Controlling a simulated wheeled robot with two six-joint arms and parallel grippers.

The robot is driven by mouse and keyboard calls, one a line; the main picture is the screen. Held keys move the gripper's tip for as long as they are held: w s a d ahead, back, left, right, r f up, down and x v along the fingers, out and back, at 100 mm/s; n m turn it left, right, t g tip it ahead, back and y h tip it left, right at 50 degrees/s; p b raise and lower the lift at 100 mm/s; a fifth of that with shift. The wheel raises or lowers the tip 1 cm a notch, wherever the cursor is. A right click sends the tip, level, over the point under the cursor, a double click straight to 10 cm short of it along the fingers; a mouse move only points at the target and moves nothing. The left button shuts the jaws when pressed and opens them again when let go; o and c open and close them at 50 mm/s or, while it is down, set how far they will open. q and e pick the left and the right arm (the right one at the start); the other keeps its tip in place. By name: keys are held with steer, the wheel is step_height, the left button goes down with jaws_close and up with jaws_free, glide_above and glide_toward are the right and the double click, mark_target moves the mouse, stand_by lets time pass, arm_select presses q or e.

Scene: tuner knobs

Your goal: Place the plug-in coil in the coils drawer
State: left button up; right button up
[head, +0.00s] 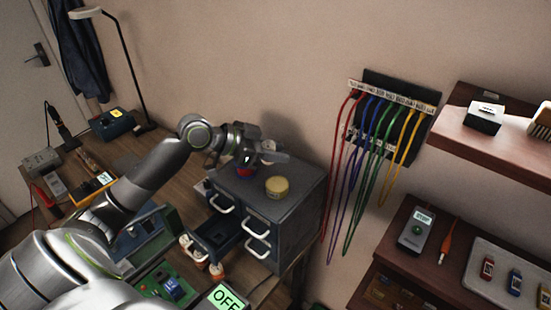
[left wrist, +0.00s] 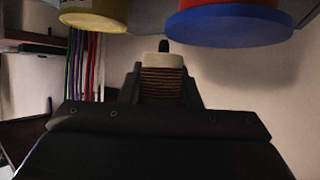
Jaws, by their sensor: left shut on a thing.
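My left gripper (head: 276,155) is above the top of a dark grey drawer cabinet (head: 312,183). In the left wrist view the gripper (left wrist: 165,90) is shut on the plug-in coil (left wrist: 163,82), which has copper-brown windings, a pale end and a dark tip. The coil cannot be made out in the head view. One cabinet drawer (head: 215,235) on the left stands open; the other drawers look shut. I cannot read any drawer label. My right gripper is not in view.
Coloured cables (head: 375,150) hang on the wall to the right. A lamp (head: 125,60) stands behind.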

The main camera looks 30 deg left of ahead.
arm_select(q)
steer(key=shift+f, duration=1.55)
steer(key=shift+f, duration=0.2)
steer(key=o, duration=1)
steer(key=shift+r, duration=0.25)
